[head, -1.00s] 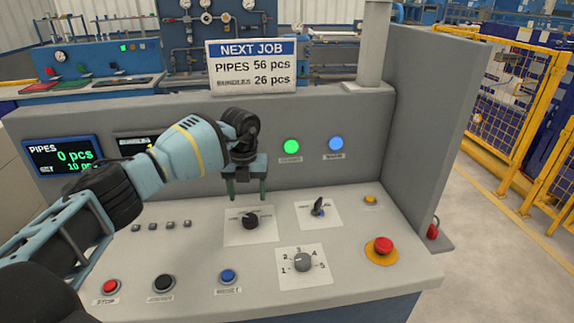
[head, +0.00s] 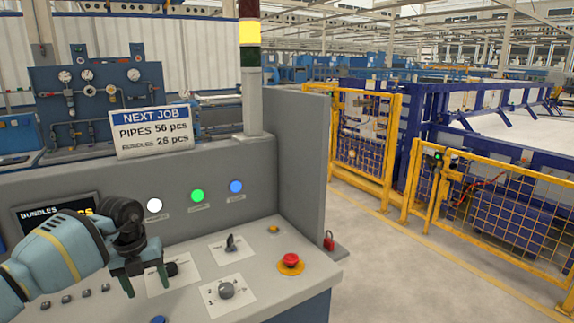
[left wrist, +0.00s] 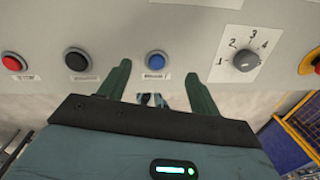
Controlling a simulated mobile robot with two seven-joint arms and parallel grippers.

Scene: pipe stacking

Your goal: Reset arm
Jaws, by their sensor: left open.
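My left gripper (head: 146,279) hangs over the control panel (head: 285,281) at the lower left of the head view, with its two green fingers apart and nothing between them. It hides part of a black rotary knob behind it. In the left wrist view the open fingers (left wrist: 160,87) stand either side of the blue button (left wrist: 155,60); I cannot tell the height above it. The numbered dial (left wrist: 245,60) is to their right, the black button (left wrist: 76,60) and red button (left wrist: 14,62) to their left. My right gripper is not seen.
A red emergency stop (head: 290,261) and a pointer switch (head: 231,243) sit on the panel. White, green and blue lights (head: 197,195) are lit on its upright face. A NEXT JOB sign (head: 152,132) stands on top. Yellow fencing (head: 487,213) and open floor lie right.

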